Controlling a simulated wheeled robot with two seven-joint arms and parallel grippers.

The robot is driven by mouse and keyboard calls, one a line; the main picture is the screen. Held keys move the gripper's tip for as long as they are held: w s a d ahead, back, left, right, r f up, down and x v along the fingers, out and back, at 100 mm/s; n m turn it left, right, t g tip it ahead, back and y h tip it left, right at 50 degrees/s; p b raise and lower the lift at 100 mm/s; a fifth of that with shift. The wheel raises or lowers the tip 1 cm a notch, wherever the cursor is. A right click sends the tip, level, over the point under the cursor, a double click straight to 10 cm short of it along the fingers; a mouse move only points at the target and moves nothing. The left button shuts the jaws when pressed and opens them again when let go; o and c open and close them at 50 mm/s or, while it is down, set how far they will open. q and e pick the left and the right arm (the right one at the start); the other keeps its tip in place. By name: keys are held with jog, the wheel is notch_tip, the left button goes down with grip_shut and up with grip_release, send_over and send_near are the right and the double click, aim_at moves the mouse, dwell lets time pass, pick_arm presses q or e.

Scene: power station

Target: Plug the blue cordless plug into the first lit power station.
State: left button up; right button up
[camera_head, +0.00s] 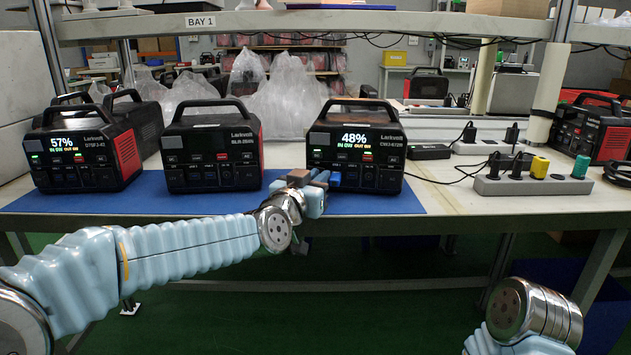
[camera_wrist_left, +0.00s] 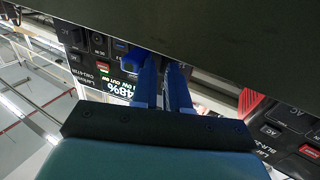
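Three black-and-red power stations stand in a row on a blue mat (camera_head: 405,203). The left station (camera_head: 85,150) has a lit screen reading 57%. The middle station (camera_head: 211,150) has a dark screen. The right station (camera_head: 378,137) is lit at 48%. The blue plug (camera_head: 335,179) is at the lower front face of the 48% station; it also shows in the left wrist view (camera_wrist_left: 132,61). My left gripper (camera_head: 312,178) is in front of that station, just left of the plug. Its fingers (camera_wrist_left: 163,80) look slightly apart with nothing between them. My right gripper is out of view.
A grey power strip (camera_head: 533,188) with black, yellow and green plugs lies on the table to the right. Another power station (camera_head: 595,130) stands at the far right. Clear plastic bags (camera_head: 285,95) are behind the row. A shelf (camera_head: 330,22) runs above.

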pick_arm(q)
jog(key=v, duration=1.3)
jog(key=shift+s+a, duration=0.2)
jog(key=shift+s, duration=0.2)
